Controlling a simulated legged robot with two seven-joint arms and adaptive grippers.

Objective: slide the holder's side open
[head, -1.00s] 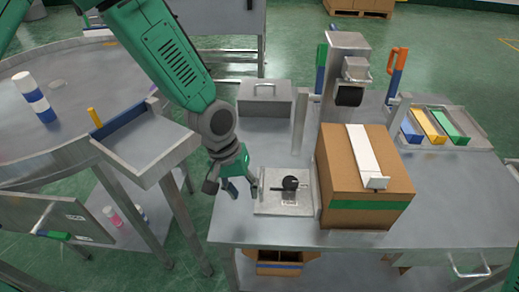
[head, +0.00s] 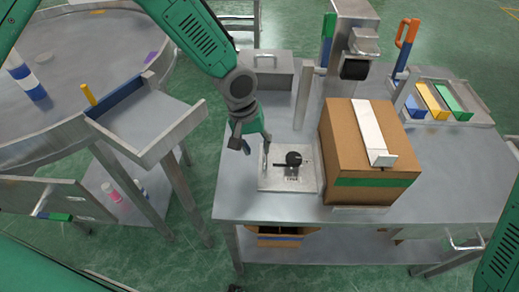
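My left gripper (head: 252,149) is left of the black part, over the plate's far left corner. Its fingers are apart, and I see nothing held between them. Whether a fingertip touches the plate is unclear. A green piece of my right arm shows at the bottom right; its gripper is out of view.
A cardboard box (head: 345,150) stands close to the plate's right. A metal post and press (head: 355,45) rise behind it. A grey lidded box (head: 264,75) is at the back. A tray of coloured blocks (head: 477,103) lies right. The table's front right is clear.

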